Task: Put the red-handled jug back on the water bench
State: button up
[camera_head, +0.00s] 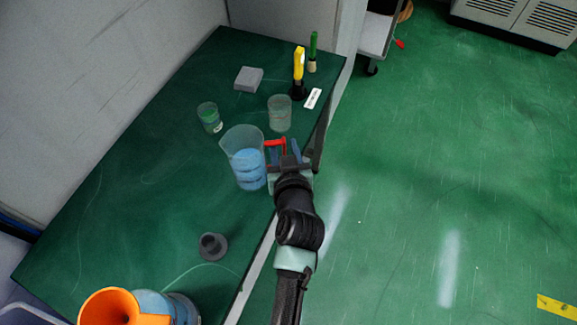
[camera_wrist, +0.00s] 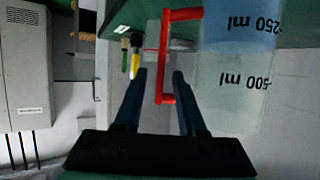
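The jug (camera_head: 247,157) is a clear beaker with blue liquid and a red handle (camera_head: 275,142). It appears to stand upright on a dark green bench top (camera_head: 130,170), near the right edge. In the wrist view the jug (camera_wrist: 235,85) appears upside down, with 250 ml and 500 ml marks. My gripper (camera_head: 285,153) is at the handle side of the jug. In the wrist view my gripper (camera_wrist: 160,76) has its two blue fingers apart, with the red handle between them and visible gaps beside it. I cannot tell whether this bench is the water bench.
A clear beaker (camera_head: 280,114), a green-filled cup (camera_head: 208,117), a grey block (camera_head: 248,79) and yellow-handled and green-handled tools stand behind the jug. A dark grey round part (camera_head: 213,246) and an orange funnel (camera_head: 112,307) are nearer. The green floor (camera_head: 440,170) at right is open.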

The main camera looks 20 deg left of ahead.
jog(key=v, duration=0.9)
jog(key=w+d+r+m+t+h, duration=0.1)
jog(key=w+r+t, duration=0.15)
jog(key=r, duration=0.65)
jog(key=w+d+r+t, duration=0.2)
jog(key=w+r, duration=0.1)
jog(key=r, duration=0.7)
jog(key=w+d+r+m+t+h, duration=0.1)
jog(key=w+r+t, duration=0.15)
jog(key=r, duration=0.65)
jog(key=s+d+r+m+t+h, duration=0.1)
jog(key=s+d+r+t, duration=0.1)
jog(key=r, duration=0.7)
jog(key=s+d+r+m+t+h, duration=0.1)
jog(key=s+d+r+t+h, duration=0.1)
jog(key=s+r, duration=0.3)
jog(key=s+d+r+m+t+h, duration=0.1)
jog(key=s+d+r+t, duration=0.2)
jog(key=r, duration=1)
jog(key=shift+s+d+r+m+t, duration=0.2)
jog(key=shift+s+r+m+t, duration=0.15)
jog(key=shift+s+t, duration=0.35)
